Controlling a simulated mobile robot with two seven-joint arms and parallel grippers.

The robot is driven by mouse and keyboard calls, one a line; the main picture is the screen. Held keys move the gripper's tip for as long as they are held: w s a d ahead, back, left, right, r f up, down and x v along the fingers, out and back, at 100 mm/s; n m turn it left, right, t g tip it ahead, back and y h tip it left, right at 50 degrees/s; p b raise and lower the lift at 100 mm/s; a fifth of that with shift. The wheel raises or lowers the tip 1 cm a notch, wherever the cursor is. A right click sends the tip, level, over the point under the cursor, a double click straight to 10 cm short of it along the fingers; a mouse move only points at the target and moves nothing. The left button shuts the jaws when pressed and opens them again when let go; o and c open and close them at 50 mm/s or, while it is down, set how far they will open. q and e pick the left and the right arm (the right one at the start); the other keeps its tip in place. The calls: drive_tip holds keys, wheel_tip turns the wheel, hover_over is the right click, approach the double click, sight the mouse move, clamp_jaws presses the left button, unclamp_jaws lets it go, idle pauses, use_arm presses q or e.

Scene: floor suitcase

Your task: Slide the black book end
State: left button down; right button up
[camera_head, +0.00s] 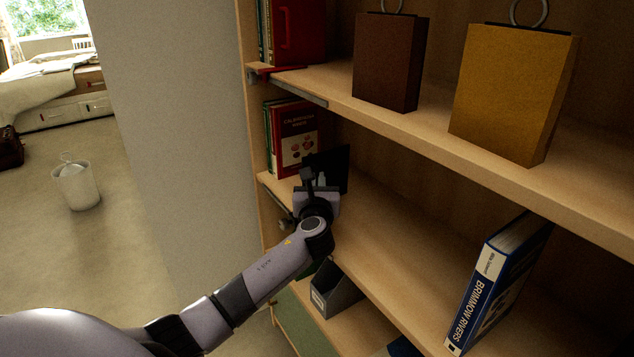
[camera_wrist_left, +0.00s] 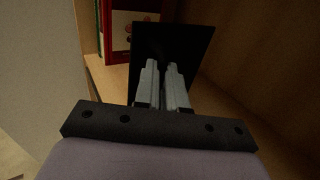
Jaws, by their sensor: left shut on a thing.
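The black book end (camera_head: 338,167) stands upright on the middle shelf, just right of a few upright books with a red one (camera_head: 298,137) at the front. It shows in the left wrist view as a dark, slightly tilted plate (camera_wrist_left: 188,45), with the red book (camera_wrist_left: 118,28) behind it to the left. My left gripper (camera_head: 309,178) reaches in from the left, and its fingers (camera_wrist_left: 165,75) are shut on the book end's near side. My right gripper is not in view.
A blue book (camera_head: 497,285) leans on the middle shelf (camera_head: 400,240) at the right, with bare shelf between. Brown (camera_head: 390,62) and yellow (camera_head: 513,92) boxes stand on the shelf above. A grey file holder (camera_head: 336,292) sits below. A white bin (camera_head: 76,186) stands on the floor.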

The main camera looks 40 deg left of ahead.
use_arm(q)
drive_tip(key=shift+a, duration=0.1)
idle(0.3)
drive_tip(key=shift+w+a+b, duration=0.45)
drive_tip(key=shift+w+a, duration=0.6)
drive_tip(key=shift+a, duration=1.45)
drive_tip(key=shift+w+a+b, duration=0.4)
drive_tip(key=shift+w+a, duration=0.6)
drive_tip(key=shift+a, duration=1.55)
drive_tip(key=shift+w+a+b, duration=0.45)
drive_tip(key=shift+w+a, duration=0.6)
drive_tip(key=shift+a, duration=1.45)
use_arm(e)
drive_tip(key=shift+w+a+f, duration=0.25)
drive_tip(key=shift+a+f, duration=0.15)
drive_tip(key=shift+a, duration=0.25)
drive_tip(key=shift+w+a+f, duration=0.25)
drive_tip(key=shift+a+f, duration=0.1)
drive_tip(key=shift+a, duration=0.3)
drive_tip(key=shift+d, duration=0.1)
use_arm(q)
drive_tip(key=c, duration=1.2)
unclamp_jaws()
drive_tip(key=shift+d, duration=0.1)
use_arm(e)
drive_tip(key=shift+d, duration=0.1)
